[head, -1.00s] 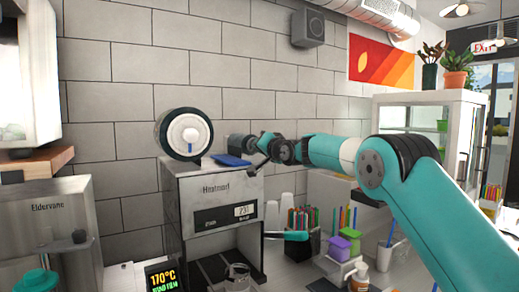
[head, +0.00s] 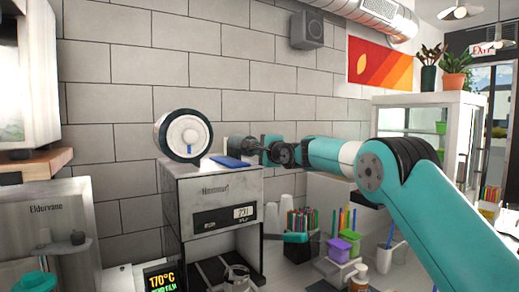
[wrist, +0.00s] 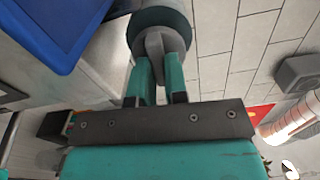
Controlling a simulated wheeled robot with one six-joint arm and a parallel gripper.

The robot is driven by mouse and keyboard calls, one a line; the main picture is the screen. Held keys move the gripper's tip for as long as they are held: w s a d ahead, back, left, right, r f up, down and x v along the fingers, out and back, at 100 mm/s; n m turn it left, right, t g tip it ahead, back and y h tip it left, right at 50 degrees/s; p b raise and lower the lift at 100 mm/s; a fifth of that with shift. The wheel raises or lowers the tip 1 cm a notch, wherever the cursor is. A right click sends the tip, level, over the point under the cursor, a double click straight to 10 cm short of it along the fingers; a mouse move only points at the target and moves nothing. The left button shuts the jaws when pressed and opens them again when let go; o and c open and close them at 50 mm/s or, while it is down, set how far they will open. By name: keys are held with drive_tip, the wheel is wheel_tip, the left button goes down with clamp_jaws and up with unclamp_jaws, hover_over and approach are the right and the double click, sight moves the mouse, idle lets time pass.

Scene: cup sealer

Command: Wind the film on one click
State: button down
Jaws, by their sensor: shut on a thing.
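The cup sealer (head: 188,195) is a grey box with a small display on its front. A film roll with a white round face (head: 189,133) stands on its top left, with a blue mark low on that face. A dark winding knob (head: 236,143) shows at the right of the roll, above the sealer top. In the wrist view the knob (wrist: 155,42) is a grey disc with a raised grip bar. My gripper (head: 256,147) reaches in from the right. Its teal fingers (wrist: 158,75) are shut on the grip bar, one on each side.
A blue flat object (head: 228,161) lies on the sealer top just below my gripper, also in the wrist view (wrist: 50,25). Straws (head: 301,222) and purple containers (head: 341,247) stand at right. The tiled wall is close behind.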

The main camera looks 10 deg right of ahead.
drive_tip(key=shift+f+m, duration=0.15)
drive_tip(key=shift+m, duration=2.15)
drive_tip(key=c, duration=1.1)
unclamp_jaws()
drive_tip(key=shift+c, duration=0.2)
drive_tip(key=b+v, duration=0.9)
drive_tip(key=v, duration=0.8)
drive_tip(key=shift+s, duration=0.2)
